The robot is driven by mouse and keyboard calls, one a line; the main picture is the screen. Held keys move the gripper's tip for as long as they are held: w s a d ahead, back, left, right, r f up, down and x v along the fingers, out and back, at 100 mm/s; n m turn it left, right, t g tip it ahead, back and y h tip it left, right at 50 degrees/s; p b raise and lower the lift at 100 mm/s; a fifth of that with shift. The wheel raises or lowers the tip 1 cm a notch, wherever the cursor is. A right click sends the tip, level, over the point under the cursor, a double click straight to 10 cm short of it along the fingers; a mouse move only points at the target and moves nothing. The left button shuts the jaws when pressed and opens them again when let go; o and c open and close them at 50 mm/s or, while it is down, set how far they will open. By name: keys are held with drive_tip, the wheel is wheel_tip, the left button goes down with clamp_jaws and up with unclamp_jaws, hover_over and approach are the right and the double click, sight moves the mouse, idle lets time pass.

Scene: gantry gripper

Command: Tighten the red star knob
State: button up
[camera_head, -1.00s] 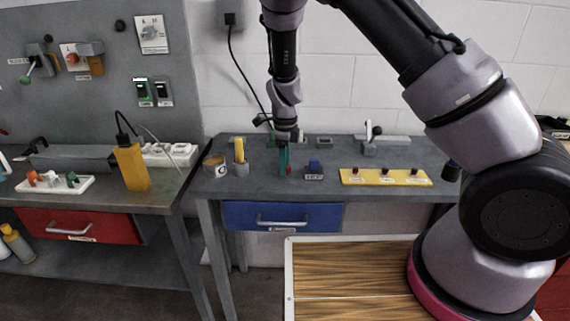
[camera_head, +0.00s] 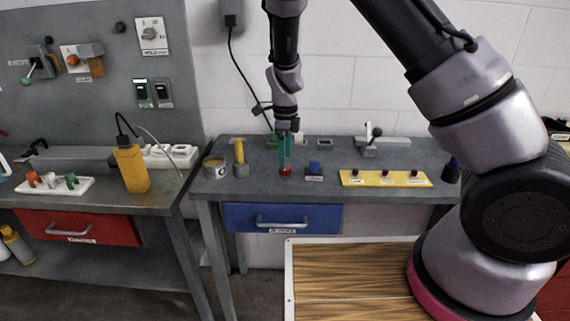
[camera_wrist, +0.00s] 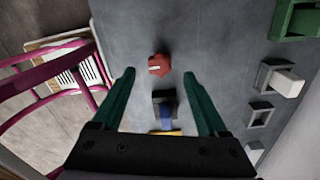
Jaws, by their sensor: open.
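The red star knob (camera_head: 285,172) sits on the grey workbench, near its front edge. In the wrist view the knob (camera_wrist: 159,65) shows from above, with a pale mark on its top. My gripper (camera_head: 285,157) points down just above the knob with its teal fingers. In the wrist view my gripper (camera_wrist: 160,74) is open, one finger to each side of the knob's line, with clear gaps. The fingers do not touch the knob. What the knob is mounted on is hidden.
Right of the knob stands a small block with a blue top (camera_head: 314,168), then a yellow strip with dark knobs (camera_head: 386,178). To the left are a yellow-handled tool (camera_head: 239,152) and a round tin (camera_head: 215,167). A blue drawer (camera_head: 282,218) is below the bench top.

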wheel_tip(320, 180, up, 7)
idle(0.3)
drive_tip(key=s+d+r+n+t+y, duration=0.1)
drive_tip(key=s+d+r+n+y, duration=0.2)
drive_tip(key=d+r, duration=0.6)
drive_tip(key=s+d+r+n+t+y, duration=0.1)
drive_tip(key=s+d+r+n, duration=0.5)
drive_tip(key=r, duration=0.5)
drive_tip(key=s+d+r+n+t+h, duration=0.2)
drive_tip(key=s+d+r+n+t, duration=0.3)
drive_tip(key=s+d+r+n, duration=0.2)
drive_tip(key=s+d, duration=0.2)
drive_tip(key=s, duration=0.2)
drive_tip(key=shift+s+d+r+n, duration=0.15)
drive_tip(key=shift+s+d+n, duration=0.05)
drive_tip(key=shift+d+n, duration=0.1)
